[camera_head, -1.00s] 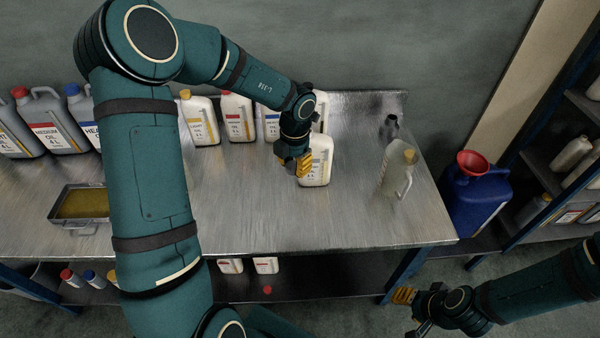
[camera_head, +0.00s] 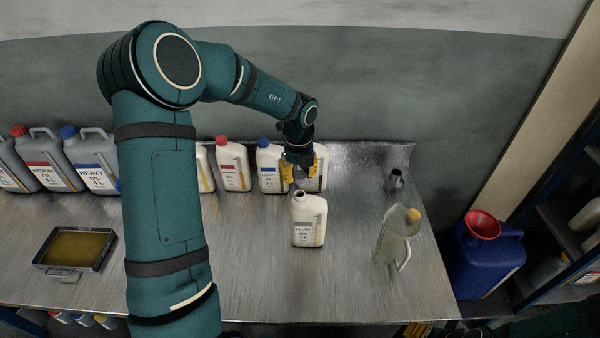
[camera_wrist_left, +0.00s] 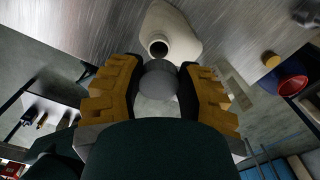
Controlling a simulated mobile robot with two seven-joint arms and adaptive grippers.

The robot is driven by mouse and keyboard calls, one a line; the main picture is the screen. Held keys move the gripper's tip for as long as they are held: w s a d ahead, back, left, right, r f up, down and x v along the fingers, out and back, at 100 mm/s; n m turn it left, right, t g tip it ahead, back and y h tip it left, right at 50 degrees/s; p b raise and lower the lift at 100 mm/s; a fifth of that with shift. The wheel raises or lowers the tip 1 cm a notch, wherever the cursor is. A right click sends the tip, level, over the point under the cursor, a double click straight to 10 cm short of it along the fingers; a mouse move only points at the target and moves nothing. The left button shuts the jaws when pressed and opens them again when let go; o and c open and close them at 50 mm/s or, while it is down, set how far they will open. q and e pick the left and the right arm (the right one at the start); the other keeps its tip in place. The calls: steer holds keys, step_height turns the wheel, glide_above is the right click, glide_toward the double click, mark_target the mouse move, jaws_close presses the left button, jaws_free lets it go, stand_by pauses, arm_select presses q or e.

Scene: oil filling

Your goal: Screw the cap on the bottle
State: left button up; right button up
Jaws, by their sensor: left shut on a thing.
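The white oil bottle (camera_head: 308,225) with a grey label stands upright on the metal bench, its neck uncapped. Its dark open mouth also shows in the left wrist view (camera_wrist_left: 158,47). My left gripper (camera_head: 299,176) is just above and behind the bottle's neck in the head view, its yellow fingers pointing down. It is shut on a round grey cap (camera_wrist_left: 158,82), which appears apart from the mouth. My right gripper (camera_head: 416,330) shows only as a bit of yellow finger at the bottom edge; the rest is hidden.
Capped oil bottles (camera_head: 233,165) line the back of the bench, one close behind my left gripper. A translucent jug (camera_head: 395,238) with a yellow cap and a dark funnel-like vessel (camera_head: 394,180) stand right. An oil tray (camera_head: 75,248) lies left. The bench front is clear.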

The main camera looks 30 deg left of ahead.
mark_target(299, 192)
arm_select(q)
steer(key=shift+s+f, duration=0.1)
steer(key=shift+f, duration=0.85)
step_height(299, 192, down, 2)
steer(key=b, duration=0.3)
steer(key=shift+f, duration=0.25)
steer(key=shift+f+p, duration=0.15)
steer(key=shift+p, duration=0.2)
steer(key=shift+f, duration=0.7)
stand_by(0.5)
steer(key=shift+f+p, duration=0.25)
steer(key=shift+p, duration=0.15)
steer(key=o, duration=0.7)
steer(key=shift+o, duration=0.2)
step_height(299, 192, up, 12)
